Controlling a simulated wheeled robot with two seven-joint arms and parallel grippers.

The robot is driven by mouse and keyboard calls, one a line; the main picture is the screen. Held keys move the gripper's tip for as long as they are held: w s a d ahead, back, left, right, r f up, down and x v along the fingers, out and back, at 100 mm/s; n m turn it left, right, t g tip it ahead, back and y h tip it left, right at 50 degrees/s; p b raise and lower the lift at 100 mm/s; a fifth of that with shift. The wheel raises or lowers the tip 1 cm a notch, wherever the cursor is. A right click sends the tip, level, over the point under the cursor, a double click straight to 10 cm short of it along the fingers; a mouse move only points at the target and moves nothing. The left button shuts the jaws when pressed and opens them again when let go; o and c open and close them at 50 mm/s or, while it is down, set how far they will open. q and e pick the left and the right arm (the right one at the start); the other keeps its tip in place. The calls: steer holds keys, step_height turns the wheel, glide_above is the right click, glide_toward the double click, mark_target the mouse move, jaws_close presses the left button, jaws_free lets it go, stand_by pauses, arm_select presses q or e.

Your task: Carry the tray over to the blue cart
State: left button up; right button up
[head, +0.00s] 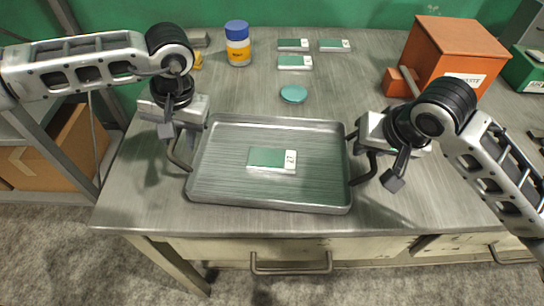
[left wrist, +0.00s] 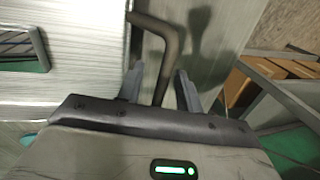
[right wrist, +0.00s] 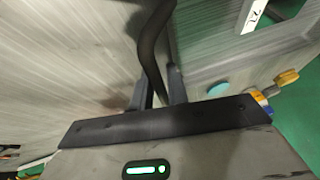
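The grey metal tray (head: 225,180) lies flat on the workbench, with a dark bent handle at each end. A green and white box (head: 265,158) marked 27 lies in it. My left gripper (head: 178,135) is at the left handle; in the left wrist view its open fingers (left wrist: 159,88) stand either side of the handle (left wrist: 170,45), with gaps showing. The blue cart is not in view.
On the workbench (head: 330,90) behind the tray are a teal disc (head: 293,94), several green and white boxes (head: 295,62), and a blue-capped bottle (head: 237,45). An orange bin (head: 450,60) stands at the back right. A shelf with a cardboard box (head: 65,150) is at left.

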arm_select(q)
steer(key=shift+a+f, duration=0.1)
steer(key=shift+f, duration=0.45)
arm_select(e)
steer(key=shift+w+a+f, duration=0.1)
steer(key=shift+w+f, duration=0.1)
steer(key=shift+f, duration=0.35)
arm_select(q)
steer(key=shift+c, duration=1.4)
arm_select(e)
steer(key=shift+c, duration=1.2)
arm_select(q)
jaws_close()
arm_select(e)
jaws_close()
arm_select(q)
steer(key=shift+w+r, duration=0.1)
steer(key=shift+r, duration=0.05)
arm_select(e)
steer(key=shift+r, duration=0.15)
